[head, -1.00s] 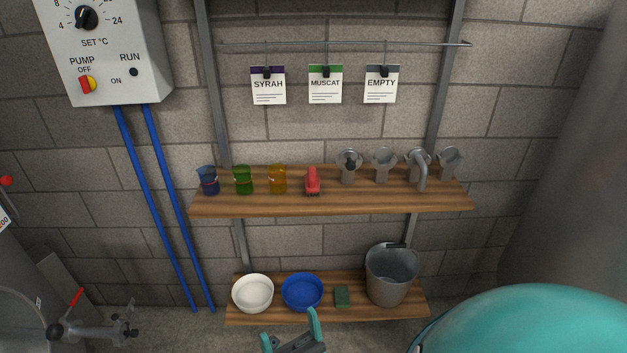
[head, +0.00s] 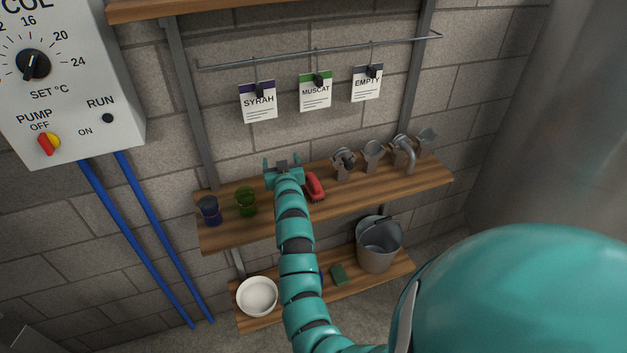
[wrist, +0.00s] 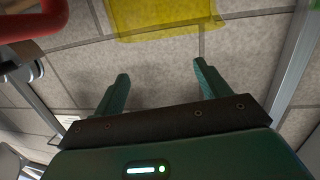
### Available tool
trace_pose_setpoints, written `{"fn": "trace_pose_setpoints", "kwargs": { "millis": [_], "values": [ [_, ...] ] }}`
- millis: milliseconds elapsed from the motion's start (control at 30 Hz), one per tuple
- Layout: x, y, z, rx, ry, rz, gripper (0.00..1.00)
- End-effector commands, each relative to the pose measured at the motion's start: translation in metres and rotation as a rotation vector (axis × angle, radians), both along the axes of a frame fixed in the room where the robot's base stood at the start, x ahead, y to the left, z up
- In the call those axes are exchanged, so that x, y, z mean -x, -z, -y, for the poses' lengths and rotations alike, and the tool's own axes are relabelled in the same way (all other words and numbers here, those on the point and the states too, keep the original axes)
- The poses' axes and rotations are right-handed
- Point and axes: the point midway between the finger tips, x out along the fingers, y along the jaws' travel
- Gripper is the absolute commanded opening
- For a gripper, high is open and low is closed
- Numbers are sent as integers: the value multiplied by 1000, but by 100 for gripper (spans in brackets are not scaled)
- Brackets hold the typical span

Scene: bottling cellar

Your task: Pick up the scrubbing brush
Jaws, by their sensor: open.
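The scrubbing brush (head: 314,187), red, lies on the upper wooden shelf (head: 350,194), just right of my arm in the head view. My gripper (head: 281,160) is above the back of that shelf, left of the brush, open and apart from it. In the wrist view the two fingers of my gripper (wrist: 160,72) are spread with nothing between them. A red shape (wrist: 35,22), probably the brush, is cut off at the top left there. A yellow see-through cup (wrist: 160,14) is beyond the fingertips in the wrist view; my arm hides it in the head view.
A blue cup (head: 210,211) and a green cup (head: 245,202) stand left of my arm. Several metal fittings (head: 373,156) stand right of the brush. Tags hang from a rail (head: 320,52) above. The lower shelf holds a white bowl (head: 257,296), a green sponge (head: 339,274) and a bucket (head: 378,243).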

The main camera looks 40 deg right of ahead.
Motion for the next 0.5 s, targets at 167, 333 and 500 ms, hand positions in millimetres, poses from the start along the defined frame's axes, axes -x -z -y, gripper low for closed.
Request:
{"fn": "trace_pose_setpoints", "kwargs": {
  "millis": [167,333,500],
  "values": [
    [-7,-11,35,-88,-3,-241,75],
    [8,-21,58,-170,-24,-473,75],
    [41,-39,71,-254,-58,-696,75]
  ]
}}
